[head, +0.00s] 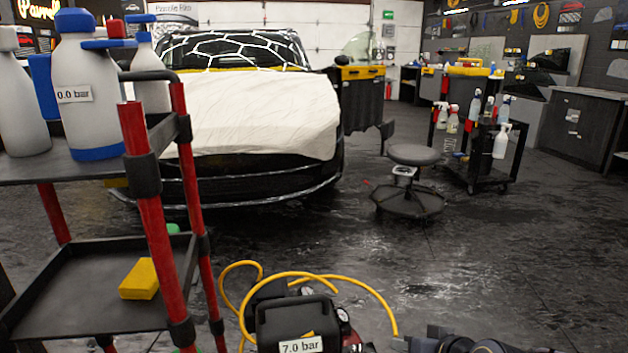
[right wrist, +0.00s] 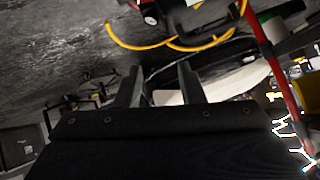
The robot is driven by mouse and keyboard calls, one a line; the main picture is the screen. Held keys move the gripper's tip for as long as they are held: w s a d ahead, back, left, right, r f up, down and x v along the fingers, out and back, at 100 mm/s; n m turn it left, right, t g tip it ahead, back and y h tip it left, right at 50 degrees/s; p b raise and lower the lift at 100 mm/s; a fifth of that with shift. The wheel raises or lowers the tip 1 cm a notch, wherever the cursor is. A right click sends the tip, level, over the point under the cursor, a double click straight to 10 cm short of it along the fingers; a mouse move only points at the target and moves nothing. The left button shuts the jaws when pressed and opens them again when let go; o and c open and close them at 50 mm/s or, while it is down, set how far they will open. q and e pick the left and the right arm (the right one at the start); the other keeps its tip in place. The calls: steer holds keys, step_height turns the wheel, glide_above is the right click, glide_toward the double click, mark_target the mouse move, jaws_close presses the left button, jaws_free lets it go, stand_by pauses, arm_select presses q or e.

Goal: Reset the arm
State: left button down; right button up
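My right gripper (head: 432,342) shows at the bottom edge of the head view, right of the compressor. In the right wrist view its two fingers (right wrist: 158,84) stand apart with nothing between them, so it is open and empty. The view past the fingers is tilted, with floor and part of the car behind them. My left gripper is in neither view.
A compressor (head: 298,322) labelled 7.0 bar with a yellow hose (head: 345,283) stands close in front. A red-posted cart (head: 75,283) with sprayer bottles (head: 88,100) and a yellow sponge (head: 140,279) is at left. A stool (head: 413,156) stands beyond; open floor lies right.

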steer(key=s+d+m+g, duration=0.15)
steer(key=s+g, duration=0.25)
steer(key=s, duration=1.7)
step_height(320, 180, up, 34)
steer(key=p, duration=3.4)
steer(key=shift+s+d+r, duration=0.15)
steer(key=shift+d, duration=0.3)
